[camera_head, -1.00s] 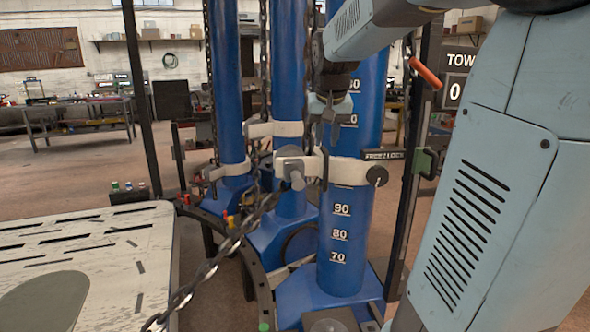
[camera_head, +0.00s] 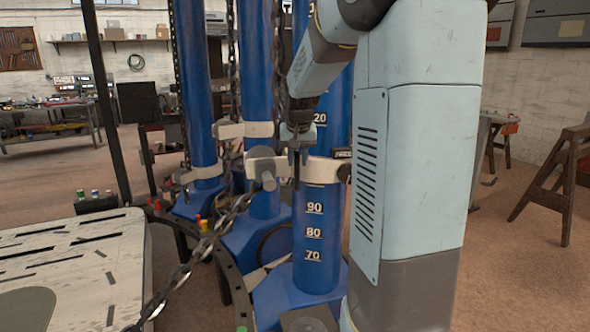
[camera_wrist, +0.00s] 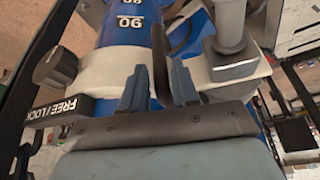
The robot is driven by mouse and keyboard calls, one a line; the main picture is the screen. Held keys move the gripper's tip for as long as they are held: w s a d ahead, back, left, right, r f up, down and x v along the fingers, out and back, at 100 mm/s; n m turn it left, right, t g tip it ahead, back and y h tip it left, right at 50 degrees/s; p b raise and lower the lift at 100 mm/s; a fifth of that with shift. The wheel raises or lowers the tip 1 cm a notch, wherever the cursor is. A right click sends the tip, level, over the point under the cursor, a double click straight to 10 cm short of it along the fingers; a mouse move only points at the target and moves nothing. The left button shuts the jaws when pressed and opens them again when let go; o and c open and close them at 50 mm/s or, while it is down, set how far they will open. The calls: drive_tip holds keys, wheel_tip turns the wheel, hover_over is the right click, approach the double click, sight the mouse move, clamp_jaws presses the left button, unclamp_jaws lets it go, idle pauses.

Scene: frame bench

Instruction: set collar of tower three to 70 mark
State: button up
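The front blue tower (camera_head: 315,238) carries white marks 90, 80 and 70 below its off-white collar (camera_head: 318,171), and 120 above. The collar sits above the 90 mark. Which tower is number three cannot be read. My gripper (camera_head: 297,150) points down at the collar's upper left side. Contact cannot be told. A dark knob (camera_wrist: 55,67) and a FREE/LOCK plate (camera_wrist: 62,108) are on the collar's side; the lock setting is unclear.
Two more blue towers (camera_head: 258,100) with collars stand behind and left. A chain (camera_head: 205,255) slants across the front left beside a pale slotted table (camera_head: 70,260). A wooden trestle (camera_head: 560,170) stands far right, with open floor before it.

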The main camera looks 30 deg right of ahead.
drive_tip(key=shift+x, duration=2.1)
drive_tip(key=shift+c, duration=0.3)
clamp_jaws()
